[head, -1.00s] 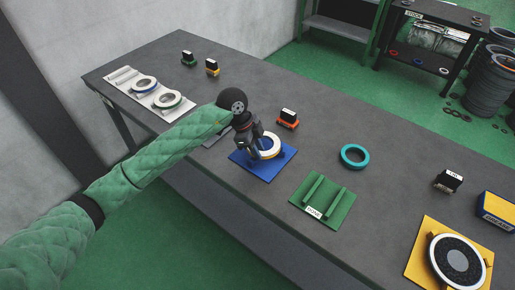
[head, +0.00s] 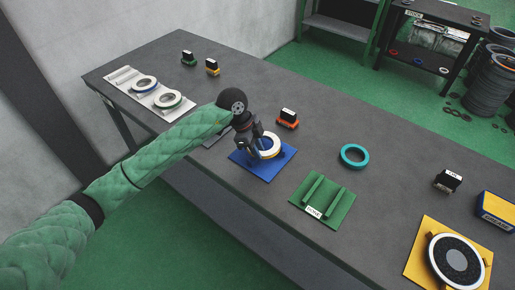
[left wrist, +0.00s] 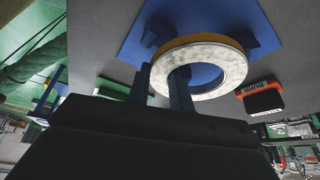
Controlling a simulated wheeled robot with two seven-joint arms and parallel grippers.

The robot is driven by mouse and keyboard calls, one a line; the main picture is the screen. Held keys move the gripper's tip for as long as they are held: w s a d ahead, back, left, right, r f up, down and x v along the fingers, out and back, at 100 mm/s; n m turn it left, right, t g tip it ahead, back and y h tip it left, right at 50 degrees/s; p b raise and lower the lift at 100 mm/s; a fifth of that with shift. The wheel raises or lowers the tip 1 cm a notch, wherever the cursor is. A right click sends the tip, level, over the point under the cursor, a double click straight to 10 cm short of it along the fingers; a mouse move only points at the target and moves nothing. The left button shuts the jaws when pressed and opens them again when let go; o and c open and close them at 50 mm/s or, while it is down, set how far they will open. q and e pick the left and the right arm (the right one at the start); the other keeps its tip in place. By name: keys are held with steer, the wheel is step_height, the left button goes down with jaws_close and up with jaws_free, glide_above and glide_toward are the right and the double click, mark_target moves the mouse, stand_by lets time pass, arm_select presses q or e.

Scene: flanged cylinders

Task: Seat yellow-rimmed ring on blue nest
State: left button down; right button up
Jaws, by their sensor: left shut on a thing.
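The yellow-rimmed ring (head: 267,147) is white with a yellow edge and sits at the blue nest (head: 271,172), a blue plate with raised blue parts. My left gripper (head: 262,149) is shut on the ring's near-left side. In the left wrist view the ring (left wrist: 205,68) shows its pale face and yellow rim, with one finger inside its hole and the other outside. The blue nest (left wrist: 140,38) lies behind it, with blue blocks at the ring's edge. I cannot tell whether the ring rests fully on the nest. My right gripper is not in view.
A green stand (head: 336,209) marked DONE and a teal ring (head: 354,156) lie to the right. An orange-based block (head: 287,118) stands just behind the nest. A white rack (head: 127,86) with two rings is at the left. A yellow plate (head: 422,256) holds a dark disc.

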arm_select(q)
steer(key=shift+f, duration=0.55)
stand_by(0.7)
steer(key=c, duration=1.2)
jaws_free()
steer(key=shift+o, duration=0.2)
steer(key=shift+f+b, duration=0.1)
steer(key=shift+b, duration=0.2)
steer(key=p+v, duration=0.4)
steer(key=v, duration=0.3)
